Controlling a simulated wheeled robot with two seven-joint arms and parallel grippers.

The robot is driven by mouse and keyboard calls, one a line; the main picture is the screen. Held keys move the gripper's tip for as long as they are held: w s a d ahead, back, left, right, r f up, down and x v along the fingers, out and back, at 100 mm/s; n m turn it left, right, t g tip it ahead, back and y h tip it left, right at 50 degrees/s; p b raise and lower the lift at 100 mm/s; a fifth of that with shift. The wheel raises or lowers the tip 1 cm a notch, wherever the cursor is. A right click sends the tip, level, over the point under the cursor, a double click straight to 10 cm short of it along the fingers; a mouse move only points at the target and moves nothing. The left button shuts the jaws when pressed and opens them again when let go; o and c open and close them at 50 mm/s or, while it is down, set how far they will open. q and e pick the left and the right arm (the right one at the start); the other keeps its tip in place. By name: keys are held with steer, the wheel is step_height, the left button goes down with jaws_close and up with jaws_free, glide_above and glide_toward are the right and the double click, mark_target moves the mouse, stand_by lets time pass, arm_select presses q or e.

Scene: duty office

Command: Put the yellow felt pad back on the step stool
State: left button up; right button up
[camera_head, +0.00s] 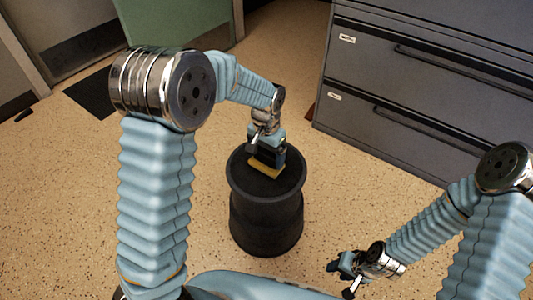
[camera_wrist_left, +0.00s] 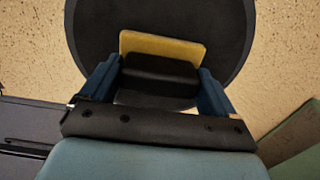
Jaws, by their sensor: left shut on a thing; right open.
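The step stool (camera_head: 265,220) is a round black drum with a wide top, standing on the floor in the middle of the head view. Its dark top fills the upper part of the left wrist view (camera_wrist_left: 90,30). The yellow felt pad (camera_head: 264,170) is at the stool top, under my left gripper (camera_head: 266,157). In the left wrist view the pad (camera_wrist_left: 163,45) shows a dark block on it, between the two blue fingers, which are shut on it. I cannot tell whether the pad touches the stool. My right gripper (camera_head: 341,278) is open and empty, low over the floor.
A grey filing cabinet (camera_head: 415,85) with drawers stands at the back right. A green panel (camera_head: 180,25) and a dark floor mat (camera_head: 92,95) are at the back left. The speckled floor (camera_head: 345,190) around the stool is clear.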

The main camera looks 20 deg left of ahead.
mark_target(266, 153)
arm_select(q)
steer(key=o, duration=1)
steer(key=shift+f, duration=0.1)
steer(key=shift+o, duration=0.2)
steer(key=shift+r, duration=0.2)
step_height(266, 153, up, 12)
steer(key=p, duration=0.2)
steer(key=shift+s+f, duration=0.1)
